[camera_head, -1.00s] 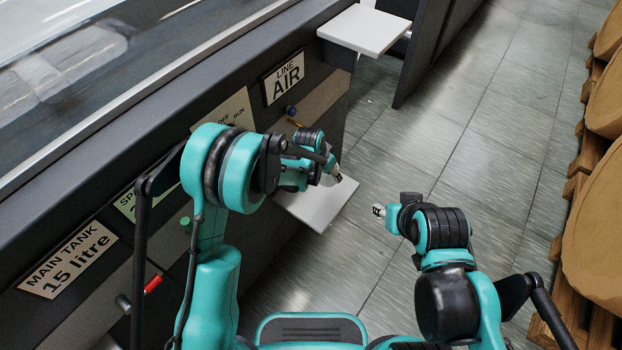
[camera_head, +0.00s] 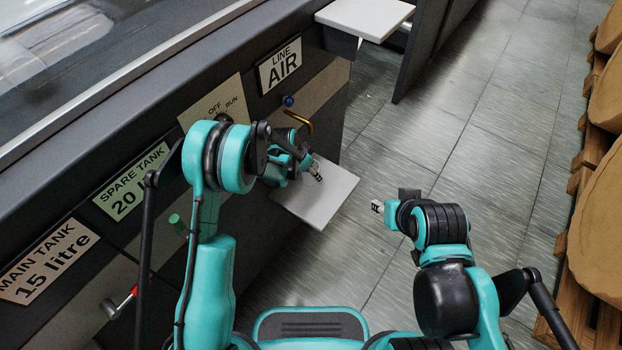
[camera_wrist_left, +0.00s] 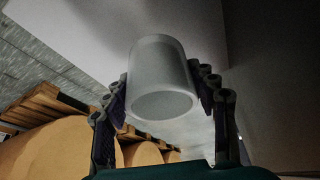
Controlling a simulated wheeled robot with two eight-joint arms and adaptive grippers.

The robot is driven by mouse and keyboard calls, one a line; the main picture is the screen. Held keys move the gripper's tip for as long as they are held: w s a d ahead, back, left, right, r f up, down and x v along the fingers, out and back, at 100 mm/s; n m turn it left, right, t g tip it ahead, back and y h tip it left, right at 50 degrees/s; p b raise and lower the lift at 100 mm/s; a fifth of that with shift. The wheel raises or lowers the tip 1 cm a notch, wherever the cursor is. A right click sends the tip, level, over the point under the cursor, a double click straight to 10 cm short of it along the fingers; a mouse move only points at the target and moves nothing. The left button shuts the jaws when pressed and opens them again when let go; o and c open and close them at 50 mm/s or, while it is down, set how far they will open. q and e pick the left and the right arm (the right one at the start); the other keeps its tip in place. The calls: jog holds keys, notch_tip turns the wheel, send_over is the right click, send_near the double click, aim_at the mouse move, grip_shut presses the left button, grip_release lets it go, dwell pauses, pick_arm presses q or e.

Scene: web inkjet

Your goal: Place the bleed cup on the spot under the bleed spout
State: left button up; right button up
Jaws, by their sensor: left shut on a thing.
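My left gripper (camera_head: 316,172) is over the white shelf (camera_head: 335,198) on the machine's side. In the left wrist view, its two fingers (camera_wrist_left: 162,95) are shut on a plain grey-white cup (camera_wrist_left: 160,75), one on each side. In the head view I cannot make out the cup, which seems hidden by the gripper and arm. The brass bent spout (camera_head: 303,121) sticks out of the machine above the shelf, just behind my left wrist. My right gripper (camera_head: 377,207) is over the floor right of the shelf; its opening is unclear.
A second white shelf (camera_head: 365,20) juts out farther back. The machine panel carries the LINE AIR sign (camera_head: 279,68), a blue knob (camera_head: 288,100), a green knob (camera_head: 178,224) and a red-handled lever (camera_head: 133,291). Large brown rolls (camera_head: 595,215) on pallets stand right. The floor between is clear.

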aim_at(311, 177)
pick_arm(q)
notch_tip(311, 177, down, 4)
jog(key=shift+f+b, duration=0.1)
jog(key=shift+b, duration=0.85)
jog(key=shift+r, duration=0.2)
jog(key=shift+f, duration=0.1)
jog(key=shift+f, duration=0.15)
jog(key=o, duration=1.2)
jog(key=shift+r, duration=0.4)
jog(key=p+v, duration=0.4)
jog(key=v, duration=0.8)
